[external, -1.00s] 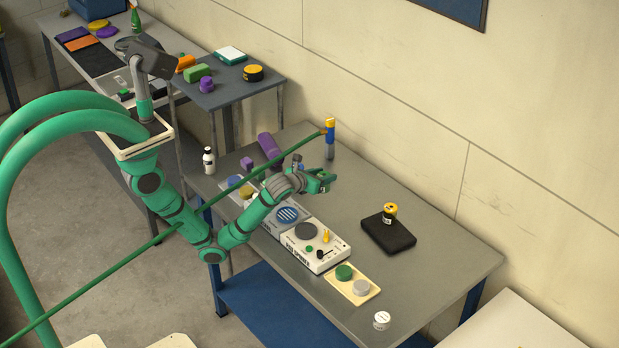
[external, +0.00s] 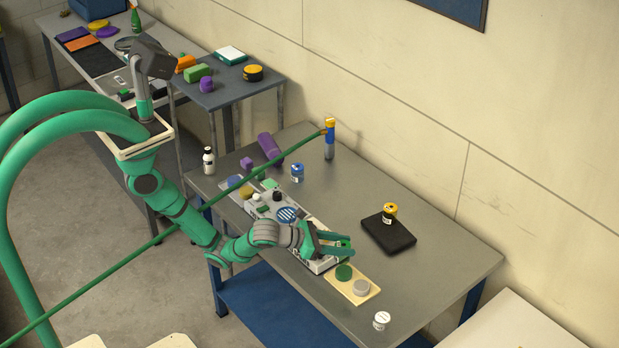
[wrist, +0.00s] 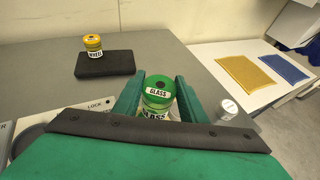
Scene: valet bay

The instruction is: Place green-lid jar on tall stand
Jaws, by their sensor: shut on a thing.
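The green-lid jar (wrist: 156,92), labelled GLASS, stands between the two green fingers of my gripper (wrist: 158,98) in the wrist view. My gripper is shut on it. In the external view my gripper (external: 346,246) is over the front part of the bench, by the white machine and the cream tray; the jar is mostly hidden there by the fingers. I cannot tell for certain which thing is the tall stand. A black block (external: 402,238) lies to the right with a yellow-lid jar (external: 389,213) on it; the wrist view shows this block (wrist: 104,65) at upper left.
A cream tray (external: 372,297) with a green and a grey disc lies just below my gripper. A white-lid jar (external: 381,320) stands near the bench's front corner. A blue-lid jar (external: 297,173) stands farther back. A green hose crosses above the bench. The bench right of the black block is clear.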

